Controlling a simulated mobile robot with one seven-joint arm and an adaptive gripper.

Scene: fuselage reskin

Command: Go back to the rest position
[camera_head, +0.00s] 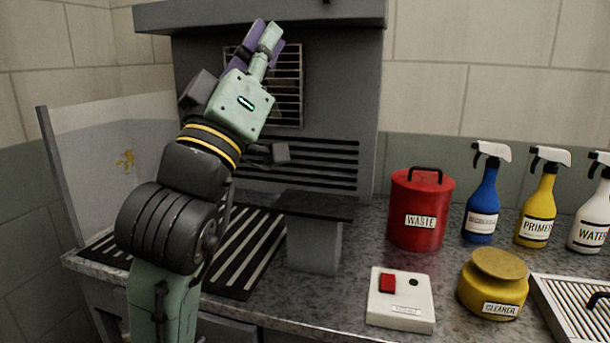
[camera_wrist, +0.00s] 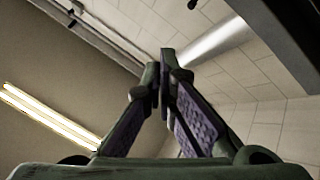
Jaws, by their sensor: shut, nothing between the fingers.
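My gripper (camera_head: 272,38) is raised in front of the grey hood, pointing up and slightly right, well above the counter. In the wrist view its two fingers (camera_wrist: 165,62) with purple pads meet at the tips. They are shut and nothing shows between them. Beyond them the wrist view shows ceiling, wall and a lit lamp strip. My arm rises from the lower left of the head view and hides part of the hood and the slotted counter grille.
The grey hood (camera_head: 330,75) stands behind my arm, with a clear side panel (camera_head: 95,180) at left. A grey block (camera_head: 314,245), red waste can (camera_head: 420,210), switch box (camera_head: 400,300), yellow cleaner pot (camera_head: 493,285) and spray bottles (camera_head: 483,195) stand on the counter.

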